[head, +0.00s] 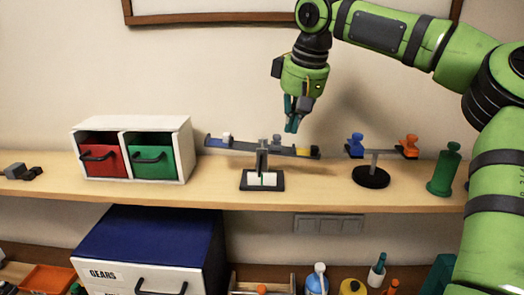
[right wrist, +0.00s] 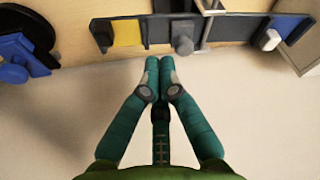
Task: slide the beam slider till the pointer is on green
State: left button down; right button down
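The dark beam (head: 240,146) rests on a grey upright stand (head: 262,160), its right end lower than its left. A grey slider knob (head: 277,140) sits just right of the stand, and it also shows in the right wrist view (right wrist: 182,42). The white dial plate (head: 262,180) shows a thin green mark; the pointer's exact position is too small to tell. My right gripper (head: 292,128) is shut and empty, its tips (right wrist: 160,62) apart from the beam, near the knob.
A white drawer box (head: 183,125) stands left of the beam. A small balance with blue and orange figures (head: 371,176) and a green weight (head: 445,172) stand right. The wooden shelf (head: 320,190) is clear between them. The wall is close behind.

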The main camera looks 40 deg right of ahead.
aim_at(283, 148)
jog(key=shift+f, duration=0.2)
jog(key=shift+f, duration=1.5)
jog(key=shift+w+a+r, duration=0.1)
jog(key=shift+w+a, duration=0.25)
jog(key=shift+a, duration=0.1)
jog(key=shift+s+d+r+p, duration=0.15)
jog(key=shift+r, duration=0.85)
jog(key=shift+s+d+r+p, duration=0.1)
jog(key=shift+d+r+p, duration=0.1)
jog(key=shift+r, duration=0.75)
jog(key=shift+s+d+r+p, duration=0.1)
jog(key=shift+s+r+p, duration=0.05)
jog(key=shift+r, duration=0.85)
